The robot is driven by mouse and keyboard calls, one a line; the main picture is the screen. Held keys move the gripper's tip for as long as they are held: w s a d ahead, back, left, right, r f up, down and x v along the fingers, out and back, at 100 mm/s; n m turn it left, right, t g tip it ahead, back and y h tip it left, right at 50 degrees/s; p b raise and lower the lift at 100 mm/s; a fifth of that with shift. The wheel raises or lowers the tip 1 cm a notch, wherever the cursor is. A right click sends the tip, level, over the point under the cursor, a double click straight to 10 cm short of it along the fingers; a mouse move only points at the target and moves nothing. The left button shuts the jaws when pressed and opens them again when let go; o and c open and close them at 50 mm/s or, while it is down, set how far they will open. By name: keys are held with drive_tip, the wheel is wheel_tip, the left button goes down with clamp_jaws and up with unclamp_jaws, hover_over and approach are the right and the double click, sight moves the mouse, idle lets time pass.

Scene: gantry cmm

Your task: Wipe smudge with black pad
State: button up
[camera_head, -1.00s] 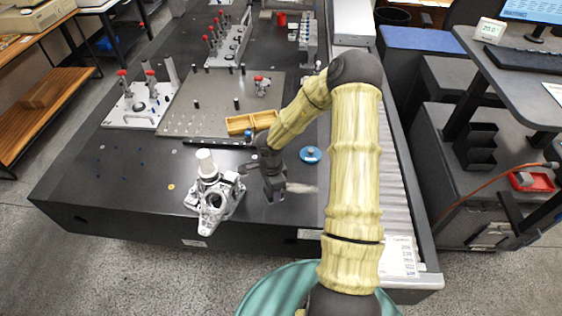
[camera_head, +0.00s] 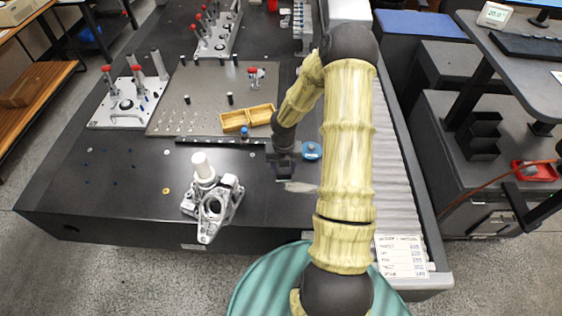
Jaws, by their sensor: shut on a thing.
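The smudge (camera_head: 300,187) is a pale grey streak on the dark granite table (camera_head: 120,190), near its front edge. My gripper (camera_head: 285,174) points down just behind and left of the smudge. It is shut on the black pad, which hardly stands out from the dark fingers and the dark table. I cannot tell whether the pad touches the surface. The smudge's left end lies close to the gripper; the rest shows clear of it.
A blue round puck (camera_head: 312,151) stands right behind the smudge. A silver casting with a white cylinder (camera_head: 212,203) stands to the left. A yellow divided tray (camera_head: 234,121) and a black bar (camera_head: 215,141) lie behind. A roller conveyor (camera_head: 395,170) runs along the right.

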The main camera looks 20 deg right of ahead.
drive_tip(key=shift+w+d+m, duration=0.15)
drive_tip(key=shift+m, duration=0.45)
